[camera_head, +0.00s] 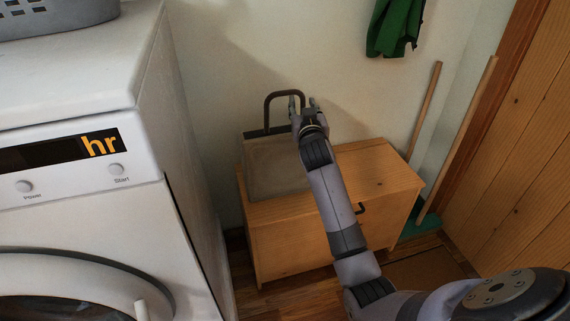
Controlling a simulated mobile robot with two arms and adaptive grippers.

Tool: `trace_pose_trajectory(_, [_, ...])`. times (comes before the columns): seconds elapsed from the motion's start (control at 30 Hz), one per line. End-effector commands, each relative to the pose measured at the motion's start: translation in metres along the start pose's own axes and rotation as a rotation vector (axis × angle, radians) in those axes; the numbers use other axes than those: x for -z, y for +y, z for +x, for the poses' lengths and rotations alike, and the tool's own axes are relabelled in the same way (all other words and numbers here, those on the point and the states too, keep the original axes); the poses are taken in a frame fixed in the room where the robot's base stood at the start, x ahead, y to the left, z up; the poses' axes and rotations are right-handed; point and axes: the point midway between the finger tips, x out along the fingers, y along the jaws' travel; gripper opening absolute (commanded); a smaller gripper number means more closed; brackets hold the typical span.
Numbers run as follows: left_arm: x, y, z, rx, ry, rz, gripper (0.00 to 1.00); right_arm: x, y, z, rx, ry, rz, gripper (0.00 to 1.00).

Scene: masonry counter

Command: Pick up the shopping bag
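The shopping bag (275,168) is a grey-beige bag with a dark top band and a dark arched handle (268,105). It stands upright on a low wooden cabinet (370,172), near the wall. My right gripper (302,103) is at the right side of the handle, above the bag's top edge. Its two fingers are apart, and the handle's right leg appears between or just behind them. I cannot see clear contact with the handle. The gripper and forearm hide part of the bag's right side. My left gripper is not in view.
A white washing machine (150,105) stands close on the left, with a grey basket (60,18) on top. Green cloth (396,26) hangs on the wall. Wooden poles (458,140) lean at the right beside a wooden door (515,150). The cabinet top's right part is clear.

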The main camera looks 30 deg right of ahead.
Motion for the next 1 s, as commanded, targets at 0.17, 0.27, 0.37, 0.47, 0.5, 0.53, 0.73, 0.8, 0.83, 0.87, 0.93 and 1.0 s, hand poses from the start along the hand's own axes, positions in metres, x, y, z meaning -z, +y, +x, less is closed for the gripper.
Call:
trace_pose_trajectory(0.17, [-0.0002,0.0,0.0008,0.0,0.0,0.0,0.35,0.0005,0.0001,0.0047,0.0,0.001,0.0,0.36])
trace_pose_trajectory(0.27, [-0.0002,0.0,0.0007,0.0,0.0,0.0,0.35,0.0006,0.0001,0.0044,0.0,0.001,0.0,0.36])
trace_pose_trajectory(0.37, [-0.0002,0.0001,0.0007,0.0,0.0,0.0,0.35,0.0006,0.0,0.0043,0.0,0.001,0.0,0.31])
trace_pose_trajectory(0.47, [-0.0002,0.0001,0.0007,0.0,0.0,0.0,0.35,0.0006,0.0,0.0042,0.0,0.001,0.0,0.24])
trace_pose_trajectory(0.5, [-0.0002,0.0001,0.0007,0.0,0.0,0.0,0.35,0.0006,-0.0001,0.0042,0.0,0.001,0.0,0.21])
trace_pose_trajectory(0.53, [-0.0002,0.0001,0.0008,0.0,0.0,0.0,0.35,0.0006,-0.0001,0.0041,0.0,0.001,0.0,0.19])
trace_pose_trajectory(0.73, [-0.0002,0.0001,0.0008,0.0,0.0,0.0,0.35,0.0006,-0.0001,0.0041,0.0,0.001,0.0,0.06])
trace_pose_trajectory(0.8, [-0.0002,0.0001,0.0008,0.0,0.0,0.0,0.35,0.0005,-0.0002,0.004,0.0,0.001,0.0,0.01])
trace_pose_trajectory(0.83, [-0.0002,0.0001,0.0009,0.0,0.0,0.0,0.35,0.0005,-0.0002,0.004,0.0,0.001,0.0,0.0])
trace_pose_trajectory(0.87, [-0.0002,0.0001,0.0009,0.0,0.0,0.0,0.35,0.0005,-0.0002,0.004,0.001,0.001,0.0,0.0])
trace_pose_trajectory(0.93, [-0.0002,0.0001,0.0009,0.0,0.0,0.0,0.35,0.0005,-0.0002,0.004,0.001,0.001,0.0,0.0])
trace_pose_trajectory(1.0, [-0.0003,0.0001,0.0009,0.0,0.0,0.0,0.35,0.0005,-0.0002,0.004,0.001,0.001,0.0,0.0])
